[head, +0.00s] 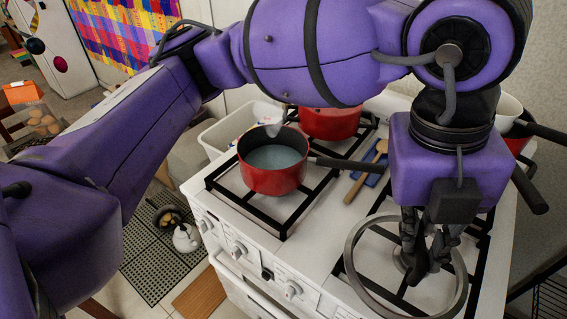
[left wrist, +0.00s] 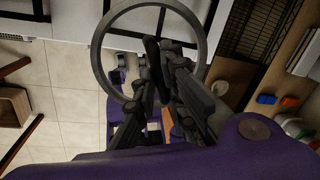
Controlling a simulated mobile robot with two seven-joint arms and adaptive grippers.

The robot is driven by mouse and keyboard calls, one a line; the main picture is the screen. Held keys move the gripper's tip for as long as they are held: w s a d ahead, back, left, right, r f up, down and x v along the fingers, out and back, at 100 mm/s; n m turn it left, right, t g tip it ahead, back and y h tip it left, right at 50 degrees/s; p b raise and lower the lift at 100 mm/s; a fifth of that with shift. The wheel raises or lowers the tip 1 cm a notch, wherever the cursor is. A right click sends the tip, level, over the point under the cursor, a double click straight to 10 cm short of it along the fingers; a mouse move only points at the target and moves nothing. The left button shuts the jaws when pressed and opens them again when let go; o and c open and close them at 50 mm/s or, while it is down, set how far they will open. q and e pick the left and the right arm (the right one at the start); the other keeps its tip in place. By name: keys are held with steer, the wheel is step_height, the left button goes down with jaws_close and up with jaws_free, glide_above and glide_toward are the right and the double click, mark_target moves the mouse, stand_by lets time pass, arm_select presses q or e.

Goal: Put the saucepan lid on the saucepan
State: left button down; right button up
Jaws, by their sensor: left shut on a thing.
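A red saucepan (head: 273,180) with a grey-blue inside and a dark handle pointing right stands upright and open on the white stove. The saucepan lid (head: 351,262), a see-through disc with a grey metal rim, hangs from my left gripper (head: 420,268) over the right front part of the stove, to the right of the saucepan and apart from it. The left gripper is shut on the lid's dark knob. In the left wrist view the lid rim (left wrist: 97,60) circles the fingers (left wrist: 160,75). My right gripper is not in view.
A second red pot (head: 331,123) stands behind the saucepan. A wooden spoon (head: 366,172) lies on the stove. A dark-handled pan (head: 528,128) is at the right. A white bin (head: 222,133) stands at the stove's left.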

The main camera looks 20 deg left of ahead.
arm_select(q)
steer(key=shift+a+f, duration=0.1)
steer(key=shift+a, duration=0.05)
steer(key=w+a+r+n+p, duration=0.1)
steer(key=w+a+n, duration=0.1)
steer(key=w+a, duration=0.65)
steer(key=w+a+r+n+t+p, duration=0.1)
steer(key=w+a+n, duration=0.3)
steer(key=a, duration=0.8)
steer(key=w+a+r+n+p, duration=0.1)
steer(key=w+a, duration=0.7)
steer(key=a, duration=0.3)
step_height(320, 180, down, 6)
steer(key=m+b, duration=0.1)
steer(key=b, duration=0.1)
steer(key=shift+d+f+y, duration=0.15)
steer(key=shift+f+y, duration=0.05)
steer(key=shift+y, duration=0.1)
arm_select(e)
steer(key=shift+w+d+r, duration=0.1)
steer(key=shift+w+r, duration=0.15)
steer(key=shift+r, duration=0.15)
arm_select(q)
steer(key=shift+s, duration=0.1)
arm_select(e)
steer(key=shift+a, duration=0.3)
